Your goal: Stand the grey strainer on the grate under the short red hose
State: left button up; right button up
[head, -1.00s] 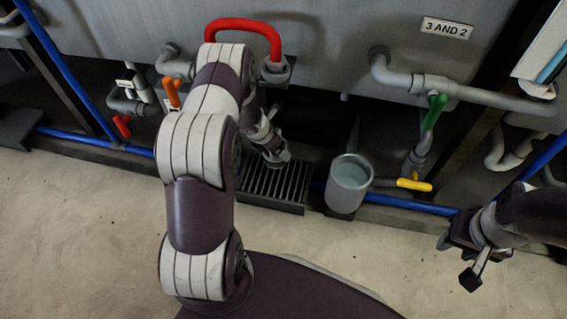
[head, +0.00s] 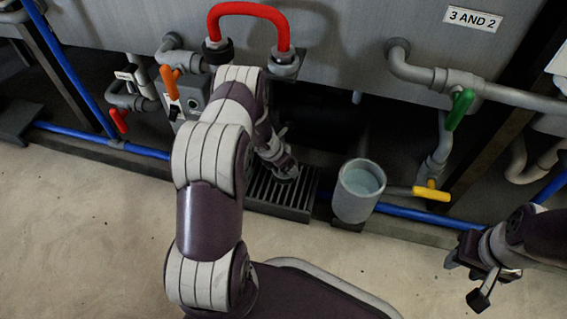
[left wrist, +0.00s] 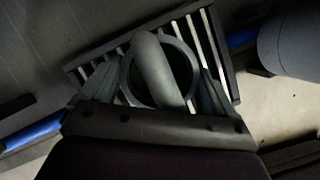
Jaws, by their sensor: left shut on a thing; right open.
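The grate (head: 296,212) is a dark slatted tray on the floor below the short red hose (head: 249,10), a red loop on the tank front. My left gripper (head: 284,168) is over the grate. In the left wrist view, my left gripper (left wrist: 155,80) is shut on the grey strainer (left wrist: 188,66), a round piece with a thick bar across it, with grate slats behind it. The head view hides most of the strainer behind my gripper. I cannot tell whether it touches the grate. My right gripper (head: 474,278) is open and empty at the lower right.
A grey pail of liquid (head: 354,198) stands just right of the grate. Grey pipes with a green valve handle (head: 461,108) and a yellow one (head: 431,193) are to its right. A blue pipe (head: 412,213) runs low along the tanks. The front floor is clear.

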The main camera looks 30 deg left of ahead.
pick_arm(q)
jog(key=o, duration=0.8)
jog(key=shift+r+p, duration=0.2)
jog(key=shift+p, duration=0.1)
jog(key=p+v, duration=0.7)
jog(key=v, duration=0.4)
jog(key=s+d+r+m+g, duration=0.2)
jog(key=s+d+r+m, duration=0.1)
jog(key=d+r+m, duration=0.95)
jog(key=s+r+m, duration=0.3)
jog(key=s+m, duration=0.1)
jog(key=m, duration=0.2)
jog(key=s+r+m+y, duration=0.1)
jog(key=s+r+m, duration=0.2)
jog(key=m, duration=0.4)
jog(key=s+d+r+m, duration=0.1)
jog(key=s+r+m, duration=0.2)
jog(key=s+m, duration=0.2)
jog(key=shift+s+d+r+m+g+y, duration=0.1)
jog(key=shift+s+r+m+g+y, duration=0.25)
jog(key=shift+m, duration=0.6)
jog(key=shift+r, duration=0.1)
